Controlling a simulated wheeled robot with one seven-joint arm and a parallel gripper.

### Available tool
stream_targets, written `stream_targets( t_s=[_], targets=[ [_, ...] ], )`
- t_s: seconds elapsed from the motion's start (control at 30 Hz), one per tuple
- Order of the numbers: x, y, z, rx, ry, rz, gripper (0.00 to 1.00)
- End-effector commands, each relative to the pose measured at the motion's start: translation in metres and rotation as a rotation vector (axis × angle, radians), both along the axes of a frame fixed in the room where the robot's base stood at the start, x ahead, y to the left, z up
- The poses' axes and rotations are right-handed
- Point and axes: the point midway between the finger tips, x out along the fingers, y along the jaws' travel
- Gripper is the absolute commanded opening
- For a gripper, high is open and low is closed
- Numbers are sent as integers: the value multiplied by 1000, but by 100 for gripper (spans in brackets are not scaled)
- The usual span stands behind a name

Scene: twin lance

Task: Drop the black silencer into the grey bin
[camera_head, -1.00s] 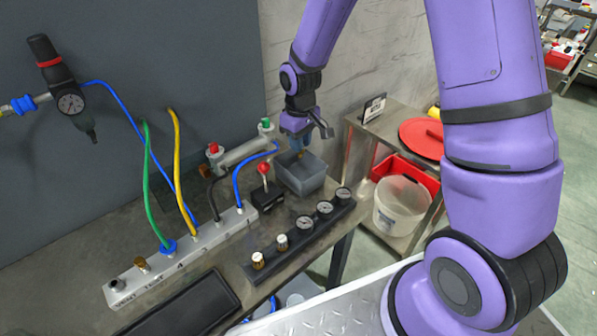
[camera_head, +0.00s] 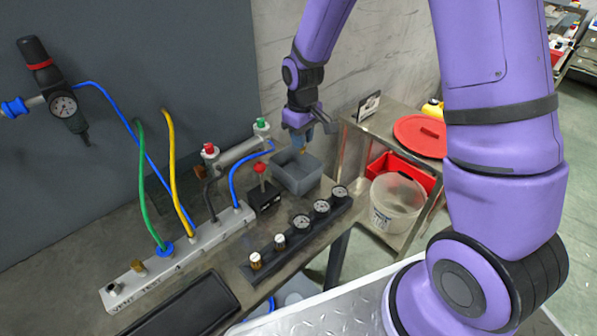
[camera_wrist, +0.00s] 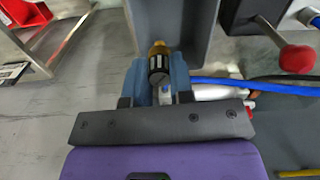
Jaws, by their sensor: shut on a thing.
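The black silencer (camera_wrist: 158,66) with a brass threaded end is held between the two blue-grey fingers of my gripper (camera_wrist: 160,80). In the head view my gripper (camera_head: 303,136) hangs over the grey bin (camera_head: 297,180), fingers pointing down. The silencer's brass end shows faintly below the fingers, above the bin opening. The wrist view shows the bin's grey wall (camera_wrist: 207,32) around and beyond the brass end. The bin floor is mostly hidden from the head view.
The bin stands at the bench's back right corner. Beside it are a red-knobbed lever (camera_head: 261,183), a gauge strip (camera_head: 301,221) and the hose manifold (camera_head: 180,262). A side cart with a red lid (camera_head: 420,136) and a clear bucket (camera_head: 396,203) stands right.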

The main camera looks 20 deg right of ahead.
Motion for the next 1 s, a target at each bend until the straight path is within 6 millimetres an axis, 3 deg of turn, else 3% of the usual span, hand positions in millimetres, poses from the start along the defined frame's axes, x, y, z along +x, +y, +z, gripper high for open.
stream_targets(
  t_s=[0.4,0.77,0.8,0.9,1.0],
  targets=[
    [0,0,-40,0,1,0,0],
    [0,0,-44,0,0,0,0],
    [0,0,-44,0,0,0,24],
    [0,0,-44,0,0,0,47],
    [0,0,-44,0,0,0,51]
  ],
)
